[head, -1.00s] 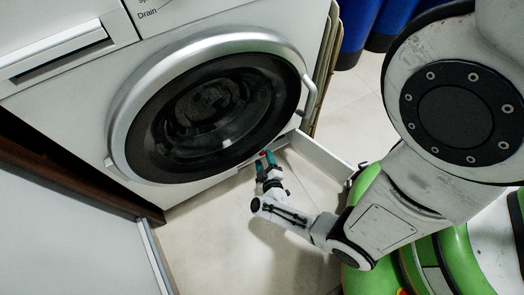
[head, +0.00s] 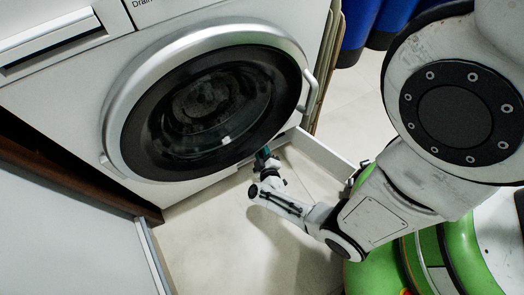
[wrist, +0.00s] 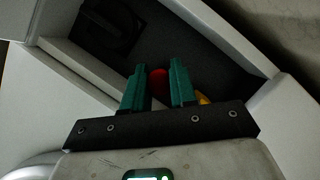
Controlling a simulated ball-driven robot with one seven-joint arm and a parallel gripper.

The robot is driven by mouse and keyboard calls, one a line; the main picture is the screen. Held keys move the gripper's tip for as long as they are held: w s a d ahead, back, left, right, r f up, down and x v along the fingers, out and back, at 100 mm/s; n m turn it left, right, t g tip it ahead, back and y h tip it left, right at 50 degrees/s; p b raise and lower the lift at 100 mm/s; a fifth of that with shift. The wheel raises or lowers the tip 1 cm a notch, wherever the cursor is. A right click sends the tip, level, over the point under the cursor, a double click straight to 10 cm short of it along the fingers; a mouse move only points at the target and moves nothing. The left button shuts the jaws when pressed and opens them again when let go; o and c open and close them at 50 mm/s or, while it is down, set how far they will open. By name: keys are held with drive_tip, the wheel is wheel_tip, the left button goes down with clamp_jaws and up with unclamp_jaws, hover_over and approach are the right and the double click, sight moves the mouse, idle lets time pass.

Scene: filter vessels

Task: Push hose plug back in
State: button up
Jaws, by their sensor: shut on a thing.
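The red hose plug (wrist: 159,84) shows between the two teal fingers of my gripper (wrist: 159,90) in the wrist view. My gripper is shut on it, inside the dark opening at the foot of the washing machine. A yellow piece (wrist: 203,98), perhaps the hose, is partly hidden behind the right finger. In the head view my gripper (head: 264,154) is at the machine's lower right, below the round door, and the plug is hidden there. Whether the plug sits in the hose cannot be told.
A black round filter cap (wrist: 108,25) lies in the opening, upper left in the wrist view. An open white flap (head: 322,157) stands to the right of my gripper. The washing machine door (head: 205,105) is above. A white panel (head: 70,225) stands at left; floor between is clear.

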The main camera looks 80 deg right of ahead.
clamp_jaws()
drive_tip(key=shift+w+d, duration=1.1)
drive_tip(key=shift+d, duration=0.1)
drive_tip(key=o, duration=0.6)
unclamp_jaws()
